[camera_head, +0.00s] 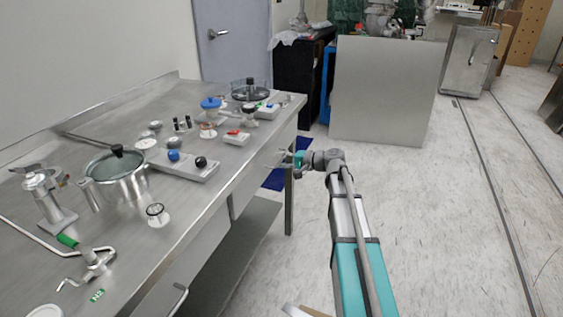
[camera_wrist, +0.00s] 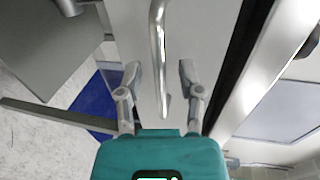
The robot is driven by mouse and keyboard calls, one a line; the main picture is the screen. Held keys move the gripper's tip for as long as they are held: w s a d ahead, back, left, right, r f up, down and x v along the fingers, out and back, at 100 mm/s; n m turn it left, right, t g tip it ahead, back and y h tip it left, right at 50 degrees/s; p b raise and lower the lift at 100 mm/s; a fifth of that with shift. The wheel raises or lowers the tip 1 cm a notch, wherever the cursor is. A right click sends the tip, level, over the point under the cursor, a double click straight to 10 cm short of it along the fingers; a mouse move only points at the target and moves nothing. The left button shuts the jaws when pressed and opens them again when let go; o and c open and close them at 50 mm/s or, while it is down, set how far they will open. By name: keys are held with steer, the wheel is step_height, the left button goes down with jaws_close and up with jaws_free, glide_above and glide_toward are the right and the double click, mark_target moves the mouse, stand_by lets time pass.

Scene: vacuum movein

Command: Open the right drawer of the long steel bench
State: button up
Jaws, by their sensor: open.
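The long steel bench (camera_head: 110,235) runs along the left of the head view. Its right drawer front (camera_head: 248,183) is at the far end and looks shut flush. My gripper (camera_head: 281,160) is just in front of that end. In the wrist view my gripper (camera_wrist: 159,75) is open, with one finger on each side of the drawer's curved metal handle (camera_wrist: 157,45). The handle runs lengthwise between the fingers, apart from both. I cannot tell how deep it sits between them. The drawer front also shows behind it in the wrist view (camera_wrist: 145,85).
A nearer drawer handle (camera_head: 180,298) sticks out from the bench front. Jars, a pot (camera_head: 117,175) and hot-plate devices stand on the bench top. A lower shelf (camera_head: 232,250) lies under it. A blue mat (camera_head: 275,178) is on the floor. The floor at right is clear.

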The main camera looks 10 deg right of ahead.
steer(key=shift+c, duration=0.2)
jaws_close()
steer(key=shift+a, duration=0.1)
stand_by(0.4)
